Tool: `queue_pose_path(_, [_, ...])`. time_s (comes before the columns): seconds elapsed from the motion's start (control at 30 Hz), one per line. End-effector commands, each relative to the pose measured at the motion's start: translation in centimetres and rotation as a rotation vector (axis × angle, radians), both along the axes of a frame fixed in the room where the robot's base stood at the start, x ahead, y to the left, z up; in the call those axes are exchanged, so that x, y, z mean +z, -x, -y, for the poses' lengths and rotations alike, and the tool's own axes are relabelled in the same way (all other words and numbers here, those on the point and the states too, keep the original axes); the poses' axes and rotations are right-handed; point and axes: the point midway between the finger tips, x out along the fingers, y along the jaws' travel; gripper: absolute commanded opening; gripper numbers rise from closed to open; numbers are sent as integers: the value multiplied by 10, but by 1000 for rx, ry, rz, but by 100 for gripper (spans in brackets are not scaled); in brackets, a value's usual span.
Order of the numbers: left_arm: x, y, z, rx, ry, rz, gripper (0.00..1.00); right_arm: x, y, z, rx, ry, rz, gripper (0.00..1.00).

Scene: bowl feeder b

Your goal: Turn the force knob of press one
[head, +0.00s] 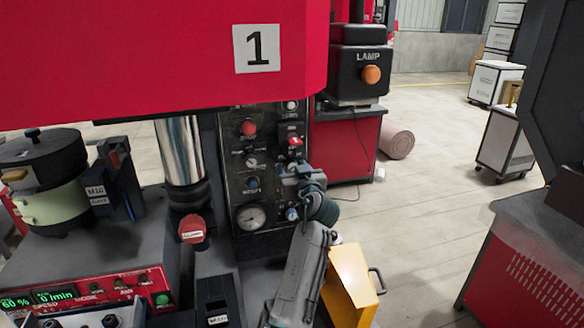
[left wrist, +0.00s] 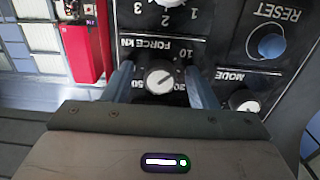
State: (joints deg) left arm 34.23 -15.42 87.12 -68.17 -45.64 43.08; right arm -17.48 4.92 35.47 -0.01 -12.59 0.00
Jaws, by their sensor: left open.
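The force knob (left wrist: 160,80) is a pale round knob with a pointer on the dark control panel (left wrist: 225,15) of press one. A FORCE kN scale surrounds it, upside down in the left wrist view. My left gripper (left wrist: 161,85) is open, with one finger on each side of the knob. Whether the fingers touch it I cannot tell. In the head view my left gripper (head: 290,192) is at the right edge of the panel (head: 235,185) and hides the force knob. Press one (head: 160,60) is red with a "1" label. My right gripper is not in view.
A blue RESET button (left wrist: 271,46) and a MODE knob (left wrist: 243,100) are close beside the force knob. A pressure gauge (head: 251,216) is low on the panel. A yellow box (head: 350,285) stands beside my left arm. A bowl feeder (head: 45,185) stands at left.

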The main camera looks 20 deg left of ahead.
Motion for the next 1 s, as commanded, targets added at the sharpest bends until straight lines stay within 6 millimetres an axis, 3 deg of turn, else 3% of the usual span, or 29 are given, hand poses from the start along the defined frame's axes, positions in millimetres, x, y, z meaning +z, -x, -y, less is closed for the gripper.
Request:
queue_pose_path(0.07, [0,0,0,0,0,0,52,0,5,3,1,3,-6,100])
queue_pose_path(0.3, [0,0,0,0,0,0,8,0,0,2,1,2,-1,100])
queue_pose_path(0.67, [0,0,0,0,-38,-24,8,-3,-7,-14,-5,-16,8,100])
queue_pose_path(1.0, [0,0,-1,0,-231,-155,8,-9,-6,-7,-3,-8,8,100])
